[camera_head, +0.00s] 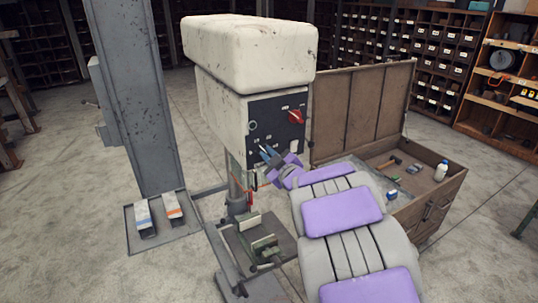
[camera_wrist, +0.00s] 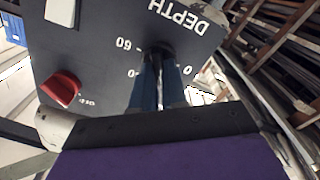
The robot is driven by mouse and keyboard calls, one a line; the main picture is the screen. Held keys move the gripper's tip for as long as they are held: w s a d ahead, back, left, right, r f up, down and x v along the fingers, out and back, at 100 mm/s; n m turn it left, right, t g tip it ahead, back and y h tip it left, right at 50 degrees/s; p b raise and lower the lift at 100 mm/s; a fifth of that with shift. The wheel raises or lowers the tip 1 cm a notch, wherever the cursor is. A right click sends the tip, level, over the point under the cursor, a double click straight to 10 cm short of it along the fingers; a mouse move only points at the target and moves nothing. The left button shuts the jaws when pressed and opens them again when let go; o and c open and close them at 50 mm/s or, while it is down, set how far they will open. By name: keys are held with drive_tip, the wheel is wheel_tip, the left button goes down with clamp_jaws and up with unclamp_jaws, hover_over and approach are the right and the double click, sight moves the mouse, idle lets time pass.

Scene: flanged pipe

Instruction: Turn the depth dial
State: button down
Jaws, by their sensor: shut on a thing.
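The depth dial (camera_wrist: 162,47) is a dark knob on the black control panel (camera_wrist: 95,50), under the white word DEPTH, with printed numbers such as 60 around it. My gripper (camera_wrist: 159,62) has its two blue fingers close together, one on each side of the dial, shut on it. The fingers cover much of the dial, so its pointer cannot be made out. In the head view my gripper (camera_head: 267,151) is at the lower part of the panel (camera_head: 272,112) on the cream machine (camera_head: 222,105). The dial is hidden there.
A red knob (camera_head: 296,117) sits higher on the same panel; the wrist view shows it at left (camera_wrist: 63,89). A clamp table (camera_head: 262,243) is below the machine. An open wooden chest (camera_head: 430,205) with tools stands right. A grey column (camera_head: 140,100) stands left.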

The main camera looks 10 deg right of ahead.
drive_tip(key=shift+m+p, duration=0.35)
drive_tip(key=shift+m, duration=0.15)
drive_tip(key=shift+f, duration=0.1)
drive_tip(key=c, duration=1.2)
unclamp_jaws()
drive_tip(key=shift+o, duration=0.2)
drive_tip(key=shift+s, duration=0.15)
drive_tip(key=b+v, duration=0.8)
drive_tip(key=v, duration=0.9)
